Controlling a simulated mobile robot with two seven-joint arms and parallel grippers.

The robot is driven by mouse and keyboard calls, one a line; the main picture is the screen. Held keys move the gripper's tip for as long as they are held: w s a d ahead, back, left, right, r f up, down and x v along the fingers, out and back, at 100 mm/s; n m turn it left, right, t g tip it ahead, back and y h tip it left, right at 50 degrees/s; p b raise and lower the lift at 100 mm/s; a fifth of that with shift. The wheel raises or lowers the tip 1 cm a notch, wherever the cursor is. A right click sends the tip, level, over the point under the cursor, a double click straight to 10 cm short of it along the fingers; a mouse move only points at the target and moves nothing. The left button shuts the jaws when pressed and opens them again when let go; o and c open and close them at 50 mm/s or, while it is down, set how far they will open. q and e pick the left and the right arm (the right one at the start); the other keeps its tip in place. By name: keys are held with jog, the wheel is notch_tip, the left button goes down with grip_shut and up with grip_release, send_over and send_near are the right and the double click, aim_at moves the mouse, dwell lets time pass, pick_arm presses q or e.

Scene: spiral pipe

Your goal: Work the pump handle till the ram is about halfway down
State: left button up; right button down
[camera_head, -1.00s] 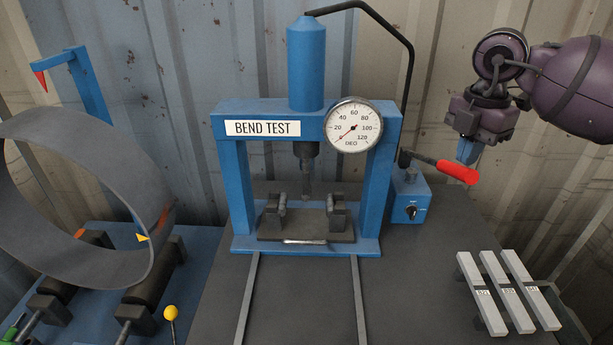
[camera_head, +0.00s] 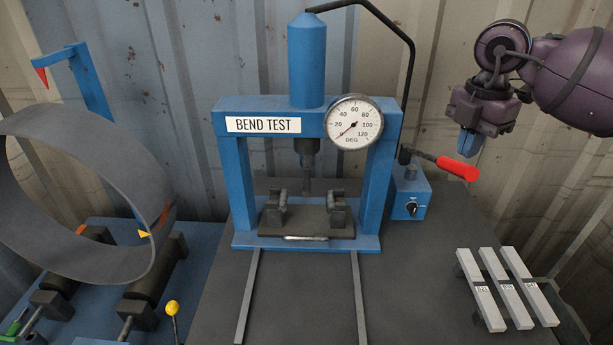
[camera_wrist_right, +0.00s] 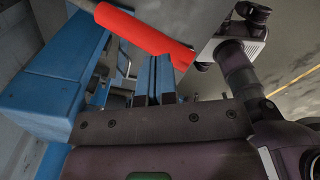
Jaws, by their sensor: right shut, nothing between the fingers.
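The blue press (camera_head: 383,190) marked BEND TEST stands upright on the bench. Its dark ram (camera_head: 306,165) hangs under the crossbeam, above the two supports. The gauge (camera_head: 353,122) needle points near 0. The pump (camera_head: 410,198) is at the press's right foot. Its handle (camera_head: 458,169) has a red grip that points right and slightly down. My right gripper (camera_head: 467,150) is shut and empty, with its blue fingertips just above the red grip in the head view. In the right wrist view the red grip (camera_wrist_right: 145,33) lies just beyond the fingertips (camera_wrist_right: 154,62); I cannot tell whether they touch.
Several grey bars (camera_head: 506,290) lie at the bench's right. A large grey ring (camera_head: 100,200) rests on rollers at left, near a yellow knob (camera_head: 172,307). A black hose (camera_head: 411,80) runs from the cylinder top toward the pump. Two rails (camera_head: 361,300) run forward from the press.

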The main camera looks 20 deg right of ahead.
jog(key=shift+f+b, duration=0.45)
jog(key=shift+f, duration=0.5)
jog(key=shift+r, duration=0.1)
jog(key=shift+s+a+f+b, duration=0.1)
jog(key=shift+s+f+b, duration=0.2)
jog(key=shift+f, duration=0.55)
jog(key=shift+s+a+f+b, duration=0.15)
jog(key=shift+f+b, duration=0.2)
jog(key=shift+f, duration=0.5)
jog(key=shift+s+d+f+b, duration=0.1)
jog(key=shift+s+f+b, duration=0.2)
jog(key=shift+f, duration=0.55)
pick_arm(q)
notch_tip(320, 180, down, 6)
jog(key=s+b, duration=0.1)
jog(key=shift+s+g, duration=0.4)
pick_arm(e)
jog(key=f, duration=0.3)
jog(key=shift+s+a+f, duration=0.1)
jog(key=shift+s+a, duration=0.1)
jog(key=shift+s, duration=0.2)
